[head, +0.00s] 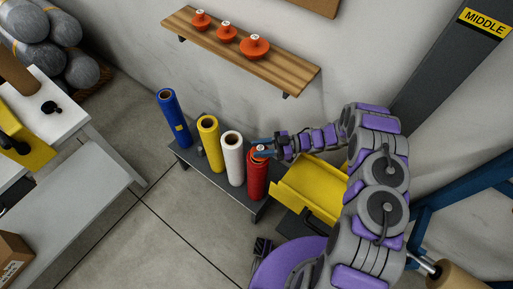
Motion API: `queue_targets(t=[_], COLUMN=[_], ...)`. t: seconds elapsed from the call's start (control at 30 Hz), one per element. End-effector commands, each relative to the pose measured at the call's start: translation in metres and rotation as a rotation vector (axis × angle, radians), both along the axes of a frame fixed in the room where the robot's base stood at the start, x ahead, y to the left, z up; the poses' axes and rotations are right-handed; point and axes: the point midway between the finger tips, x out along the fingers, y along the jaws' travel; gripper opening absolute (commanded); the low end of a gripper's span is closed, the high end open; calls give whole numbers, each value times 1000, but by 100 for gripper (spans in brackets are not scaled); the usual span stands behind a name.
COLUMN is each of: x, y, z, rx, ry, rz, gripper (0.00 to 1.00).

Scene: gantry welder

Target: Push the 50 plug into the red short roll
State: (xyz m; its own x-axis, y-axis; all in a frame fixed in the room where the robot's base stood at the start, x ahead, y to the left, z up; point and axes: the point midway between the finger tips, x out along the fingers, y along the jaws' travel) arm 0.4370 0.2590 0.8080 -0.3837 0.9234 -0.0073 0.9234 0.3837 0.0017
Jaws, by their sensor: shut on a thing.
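The red short roll (257,180) stands upright at the right end of a dark low bench, shorter than the rolls beside it. An orange-red plug with a white top (260,150) is at the roll's upper end; its number is too small to read. My gripper (263,151) is shut on this plug, coming in from the right just over the roll. I cannot tell how deep the plug sits in the roll, because the fingers partly cover it.
White (231,160), yellow (209,145) and blue (173,118) rolls stand to the left on the dark bench (213,183). Three orange plugs (227,32) sit on a wooden wall shelf (185,28). A yellow tray (308,190) is close on the right. Floor is clear in front.

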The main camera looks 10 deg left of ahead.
Motion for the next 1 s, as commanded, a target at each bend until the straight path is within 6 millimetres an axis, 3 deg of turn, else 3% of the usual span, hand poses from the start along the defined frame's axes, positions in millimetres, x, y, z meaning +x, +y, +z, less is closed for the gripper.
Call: queue_targets(t=[0.57,1.0], x=[0,3], y=[-3,-6], z=[-17,-40], rx=[2,3], ry=[3,27], rz=[-3,-16], gripper=[6,6])
